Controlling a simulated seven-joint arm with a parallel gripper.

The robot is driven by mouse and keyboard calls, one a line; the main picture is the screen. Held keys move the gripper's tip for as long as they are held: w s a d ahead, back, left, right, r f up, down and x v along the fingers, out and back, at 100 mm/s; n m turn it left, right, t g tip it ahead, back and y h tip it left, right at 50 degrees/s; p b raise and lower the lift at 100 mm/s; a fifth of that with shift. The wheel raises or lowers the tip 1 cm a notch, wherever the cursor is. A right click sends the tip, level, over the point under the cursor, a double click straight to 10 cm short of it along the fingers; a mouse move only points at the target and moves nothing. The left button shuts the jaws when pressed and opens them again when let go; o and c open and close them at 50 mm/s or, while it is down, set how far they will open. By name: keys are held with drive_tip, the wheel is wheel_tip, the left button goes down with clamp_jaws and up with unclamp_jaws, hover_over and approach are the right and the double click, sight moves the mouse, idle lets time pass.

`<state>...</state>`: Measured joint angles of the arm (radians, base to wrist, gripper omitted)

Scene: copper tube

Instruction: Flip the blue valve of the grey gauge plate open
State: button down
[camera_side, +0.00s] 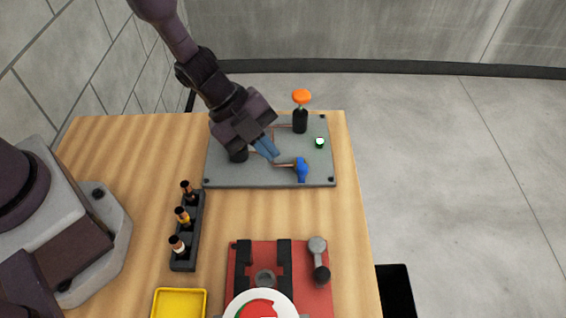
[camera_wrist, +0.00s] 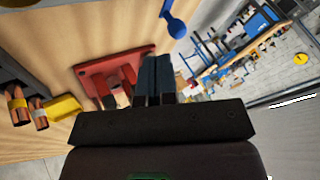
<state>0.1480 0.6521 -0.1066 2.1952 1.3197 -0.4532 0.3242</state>
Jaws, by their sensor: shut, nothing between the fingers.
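The grey gauge plate (camera_side: 225,174) lies at the far end of the wooden table in the side view. Its blue valve (camera_side: 302,170) sits near the plate's front right part, joined to a copper tube (camera_side: 284,165). In the wrist view the blue valve (camera_wrist: 175,22) shows at the top, its handle reaching up out of frame. My gripper (camera_side: 272,153) is over the plate, left of and a little behind the blue valve, apart from it in the picture. Its blue fingers (camera_wrist: 154,75) are together with nothing between them.
An orange knob (camera_side: 301,97) on a black post and a green-rimmed indicator (camera_side: 320,142) stand on the plate. A black rack (camera_side: 186,232) with several small cylinders, a yellow tray (camera_side: 179,303) and a red fixture (camera_side: 283,262) stand nearer. Bare table lies between plate and fixture.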

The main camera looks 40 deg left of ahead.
sight(301, 164)
drive_tip(key=x, duration=0.5)
drive_tip(key=shift+a, duration=0.1)
drive_tip(key=shift+d+n+t, duration=0.35)
drive_tip(key=shift+n+t, duration=0.05)
drive_tip(key=shift+n, duration=0.2)
drive_tip(key=shift+w+d+n+t+y, duration=0.15)
drive_tip(key=shift+d+n+t+y, duration=0.25)
drive_tip(key=shift+n, duration=0.3)
drive_tip(key=shift+w+d+n+t+y, duration=0.15)
drive_tip(key=shift+d+n+t+y, duration=0.2)
drive_tip(key=shift+n, duration=0.35)
drive_tip(key=n, duration=0.1)
drive_tip(key=w+d+n+t+y, duration=0.1)
drive_tip(key=n, duration=0.1)
drive_tip(key=n+y, duration=0.1)
drive_tip(key=shift+w+d+n+t+y, duration=0.25)
drive_tip(key=shift+w+d+n, duration=0.05)
drive_tip(key=shift+d, duration=0.1)
drive_tip(key=shift+w+d+n, duration=0.1)
drive_tip(key=shift+w+n, duration=0.1)
drive_tip(key=shift+n, duration=0.2)
drive_tip(key=shift+w+d, duration=0.2)
drive_tip(key=shift+w, duration=0.5)
drive_tip(key=shift+w+d, duration=0.15)
drive_tip(key=shift+w, duration=0.55)
